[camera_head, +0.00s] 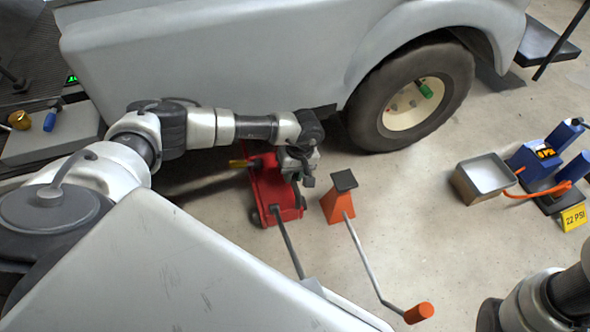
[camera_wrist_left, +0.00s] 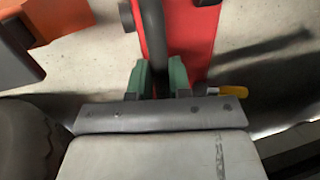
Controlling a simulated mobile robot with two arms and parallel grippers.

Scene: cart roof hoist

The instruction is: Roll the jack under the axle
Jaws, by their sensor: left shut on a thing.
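The red floor jack (camera_head: 272,188) stands on the floor beside the grey cart body (camera_head: 220,50), left of the wheel (camera_head: 412,95). Its thin grey handle slopes toward the front of the picture. My left gripper (camera_head: 299,176) is at the jack's right side. In the left wrist view, the gripper's green-padded fingers (camera_wrist_left: 161,76) are shut on a dark bar (camera_wrist_left: 152,35) over the red jack body (camera_wrist_left: 190,30). The axle is hidden under the cart. My right arm shows at the lower right, but its gripper is out of view.
An orange stand (camera_head: 337,205) with a long orange-tipped crank (camera_head: 418,313) is close on the jack's right. A metal tray (camera_head: 484,175), a blue device (camera_head: 540,160) and a yellow "22 PSI" sign (camera_head: 573,217) are farther right. Floor is clear between stand and tray.

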